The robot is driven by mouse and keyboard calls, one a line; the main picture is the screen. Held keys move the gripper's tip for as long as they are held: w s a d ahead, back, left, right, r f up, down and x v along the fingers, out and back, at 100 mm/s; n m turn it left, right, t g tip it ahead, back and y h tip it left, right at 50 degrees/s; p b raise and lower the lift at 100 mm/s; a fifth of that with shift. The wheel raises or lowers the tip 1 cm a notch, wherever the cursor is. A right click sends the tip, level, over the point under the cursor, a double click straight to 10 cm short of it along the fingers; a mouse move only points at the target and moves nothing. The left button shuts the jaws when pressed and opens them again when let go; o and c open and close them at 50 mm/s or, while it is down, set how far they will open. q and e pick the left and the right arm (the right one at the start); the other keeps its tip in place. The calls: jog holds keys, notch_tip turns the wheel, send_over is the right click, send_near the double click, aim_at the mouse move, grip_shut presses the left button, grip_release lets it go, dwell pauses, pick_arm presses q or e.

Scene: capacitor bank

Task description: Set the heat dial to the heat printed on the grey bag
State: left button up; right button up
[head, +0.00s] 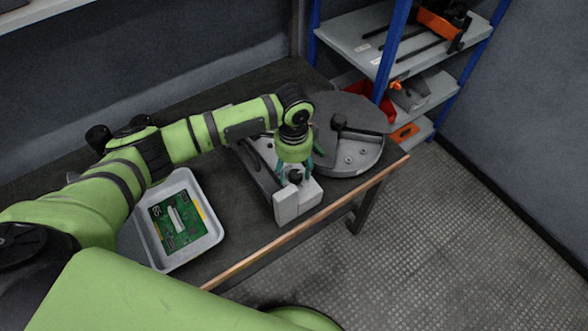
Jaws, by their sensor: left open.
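My left gripper (295,170) points down at the right part of the bench, its teal fingers spread apart. Between and just below the fingertips is a small dark knob (295,177), which looks like the heat dial, on a light grey block-shaped unit (287,207) near the bench's front edge. I cannot tell whether the fingers touch the knob, and its markings are too small to read. I cannot make out a grey bag or any printed heat. My right gripper is not in view.
A grey tray (149,243) with a green circuit board (178,226) stands left on the dark bench (236,221). A round grey machine (365,155) with a dark lid stands right of my gripper. A blue-post shelf (388,60) holds tools beyond.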

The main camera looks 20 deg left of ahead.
pick_arm(q)
jog(key=shift+f, duration=1.15)
jog(key=c, duration=1.1)
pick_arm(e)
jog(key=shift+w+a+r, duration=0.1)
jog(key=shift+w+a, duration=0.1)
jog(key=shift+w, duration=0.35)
pick_arm(q)
jog(key=shift+m, duration=0.3)
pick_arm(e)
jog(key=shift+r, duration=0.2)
pick_arm(q)
jog(key=m+p, duration=0.1)
jog(key=m, duration=0.1)
jog(key=shift+w+a+m+p, duration=0.1)
jog(key=shift+m+p, duration=0.2)
jog(key=shift+c, duration=0.2)
jog(key=shift+w+a+m+p, duration=0.1)
jog(key=shift+m+p, duration=0.25)
jog(key=shift+m, duration=1.85)
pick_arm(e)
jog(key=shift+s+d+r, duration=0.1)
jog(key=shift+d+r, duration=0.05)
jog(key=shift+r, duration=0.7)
